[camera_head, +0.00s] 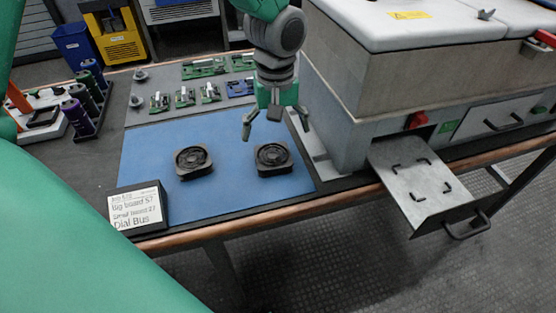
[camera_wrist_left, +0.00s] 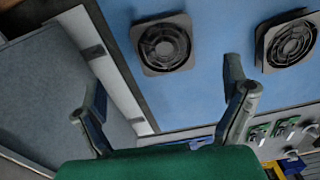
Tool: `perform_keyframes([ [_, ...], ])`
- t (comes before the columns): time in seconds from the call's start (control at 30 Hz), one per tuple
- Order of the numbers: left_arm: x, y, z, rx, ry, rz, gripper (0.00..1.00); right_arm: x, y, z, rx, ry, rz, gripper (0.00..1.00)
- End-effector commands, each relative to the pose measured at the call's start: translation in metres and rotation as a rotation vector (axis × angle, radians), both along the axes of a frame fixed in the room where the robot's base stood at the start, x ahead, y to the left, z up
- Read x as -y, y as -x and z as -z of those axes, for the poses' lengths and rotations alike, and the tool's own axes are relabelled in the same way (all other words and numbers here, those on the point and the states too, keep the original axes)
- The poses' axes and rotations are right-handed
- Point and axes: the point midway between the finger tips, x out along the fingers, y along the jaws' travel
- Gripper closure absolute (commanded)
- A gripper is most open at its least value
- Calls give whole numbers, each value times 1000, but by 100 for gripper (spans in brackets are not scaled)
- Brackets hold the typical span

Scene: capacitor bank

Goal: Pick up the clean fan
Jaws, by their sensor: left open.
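Two dark square fans lie flat on the blue mat (camera_head: 230,185). One fan (camera_head: 272,158) is on the right in the head view and shows at upper middle in the wrist view (camera_wrist_left: 163,45). The other fan (camera_head: 193,161) is to its left, and at upper right in the wrist view (camera_wrist_left: 289,42). I cannot tell for sure which is clean. My left gripper (camera_head: 275,122) is open and empty, above and just behind the right-hand fan, apart from it. Its spread fingers also show in the wrist view (camera_wrist_left: 166,76). My right gripper is not in view.
A large grey cabinet (camera_head: 345,105) with an open drawer (camera_head: 410,185) stands right of the mat. Several circuit boards (camera_head: 205,92) lie behind the fans. A label block (camera_head: 138,209) sits at the mat's front left corner.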

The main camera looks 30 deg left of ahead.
Motion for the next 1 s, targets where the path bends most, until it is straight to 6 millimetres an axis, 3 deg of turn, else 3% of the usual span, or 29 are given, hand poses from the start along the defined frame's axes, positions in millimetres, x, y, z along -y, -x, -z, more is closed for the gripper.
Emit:
perform_keyframes([
  [0.1, -5, 0, 22, -1, 6, -2, 7, 0, 0, 7, 0, 0, 0, 60],
  [0.37, -8, 1, 38, 1, 11, -2, 7, 0, 0, 12, 1, 0, -1, 60],
  [0.63, 1, 2, 76, -2, 2, 0, 7, 0, 0, 28, 1, 0, -1, 60],
  [0.93, -2, 2, 82, 1, 7, -1, 7, 0, 0, 29, 1, 0, 0, 60],
  [1.0, -4, 2, 82, 1, 9, -1, 31, 0, 0, 29, 1, 0, 0, 60],
])
